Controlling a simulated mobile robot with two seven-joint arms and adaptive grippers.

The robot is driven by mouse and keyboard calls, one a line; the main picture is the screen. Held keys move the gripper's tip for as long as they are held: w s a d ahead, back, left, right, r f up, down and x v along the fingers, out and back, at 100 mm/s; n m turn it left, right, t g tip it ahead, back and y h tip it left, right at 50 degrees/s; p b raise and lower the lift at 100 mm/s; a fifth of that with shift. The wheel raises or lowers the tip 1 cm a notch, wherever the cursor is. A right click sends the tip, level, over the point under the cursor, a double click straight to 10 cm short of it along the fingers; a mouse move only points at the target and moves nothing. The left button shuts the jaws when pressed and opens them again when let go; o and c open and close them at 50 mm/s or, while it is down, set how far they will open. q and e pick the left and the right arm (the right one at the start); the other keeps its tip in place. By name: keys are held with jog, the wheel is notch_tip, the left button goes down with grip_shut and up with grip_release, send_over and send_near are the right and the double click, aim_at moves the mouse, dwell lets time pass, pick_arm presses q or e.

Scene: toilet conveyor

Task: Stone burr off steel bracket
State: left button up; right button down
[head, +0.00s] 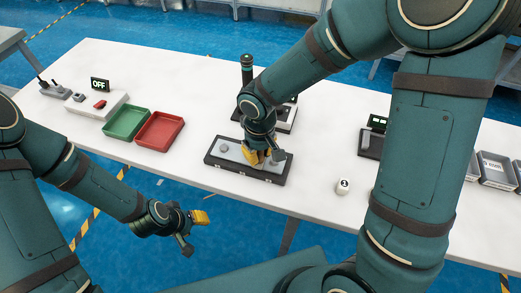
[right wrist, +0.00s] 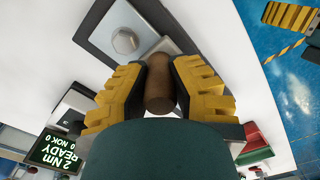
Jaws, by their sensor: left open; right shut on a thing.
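The steel bracket (head: 232,153) is a flat grey plate lying in a black fixture (head: 222,164) near the table's front edge. My right gripper (head: 262,158) is over the right part of the bracket, pointing down. It is shut on a brown cylinder (right wrist: 159,85), which looks like the stone. I cannot tell whether the cylinder's tip touches the bracket; the burr is not discernible. My left gripper (head: 197,226) is open and empty, in front of the table.
A green tray (head: 125,139) and a red tray (head: 178,146) stand to the left, near a box with an OFF sign (head: 100,85). A dark upright tool (head: 247,72) stands behind the fixture.

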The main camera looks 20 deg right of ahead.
jog(key=shift+w+d, duration=0.35)
jog(key=shift+w, duration=0.1)
jog(key=shift+w+d+p, duration=0.3)
jog(key=shift+w+d, duration=0.2)
jog(key=shift+w, duration=0.2)
jog(key=shift+s+a, duration=0.1)
jog(key=shift+s, duration=0.05)
jog(key=shift+s+a+b, duration=0.3)
jog(key=shift+s+a, duration=0.05)
jog(key=shift+s, duration=0.15)
jog(key=shift+s+a+b, duration=0.4)
jog(key=shift+s, duration=0.2)
jog(key=shift+w+d, duration=0.45)
jog(key=shift+w, duration=0.25)
jog(key=shift+r+p, duration=0.15)
jog(key=shift+p, duration=0.15)
